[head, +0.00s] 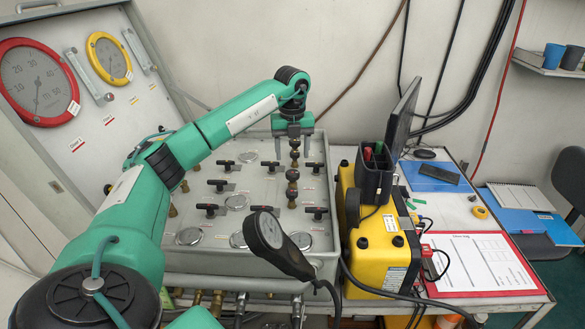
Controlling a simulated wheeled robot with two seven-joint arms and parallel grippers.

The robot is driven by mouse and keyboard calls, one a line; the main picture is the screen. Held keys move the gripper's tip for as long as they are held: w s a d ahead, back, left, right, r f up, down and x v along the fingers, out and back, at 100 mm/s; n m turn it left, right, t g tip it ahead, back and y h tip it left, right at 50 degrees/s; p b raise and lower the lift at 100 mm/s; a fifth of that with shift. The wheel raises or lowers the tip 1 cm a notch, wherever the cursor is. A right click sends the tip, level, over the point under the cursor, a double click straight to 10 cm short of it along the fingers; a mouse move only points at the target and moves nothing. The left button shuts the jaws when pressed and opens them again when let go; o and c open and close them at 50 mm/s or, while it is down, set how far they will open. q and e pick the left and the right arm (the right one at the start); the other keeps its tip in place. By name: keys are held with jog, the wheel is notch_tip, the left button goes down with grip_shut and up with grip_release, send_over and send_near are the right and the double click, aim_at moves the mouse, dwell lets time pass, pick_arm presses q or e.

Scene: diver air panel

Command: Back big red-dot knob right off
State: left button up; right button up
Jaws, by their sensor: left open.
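The grey air panel (270,180) carries several black T-handles and brass-stemmed dark knobs. One dark knob (294,147) stands at the back of the panel, with another larger dark knob (292,176) in front of it. I cannot make out a red dot on either. My left gripper (293,143) points down over the back knob with its fingers open, one on each side of the knob's top. I cannot tell whether they touch it. My left arm covers the panel's left part and some fittings there. My right gripper is not in view.
A yellow case (378,240) with a black holder is close on the right. The upright lid with red gauge (38,82) and yellow gauge (109,58) is at left. A clipboard (480,262) lies right.

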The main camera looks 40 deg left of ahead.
aim_at(293, 172)
pick_arm(q)
notch_tip(293, 172, up, 7)
jog(key=shift+r+b, duration=0.15)
jog(key=shift+b, duration=0.15)
jog(key=shift+r, duration=0.1)
dwell(0.4)
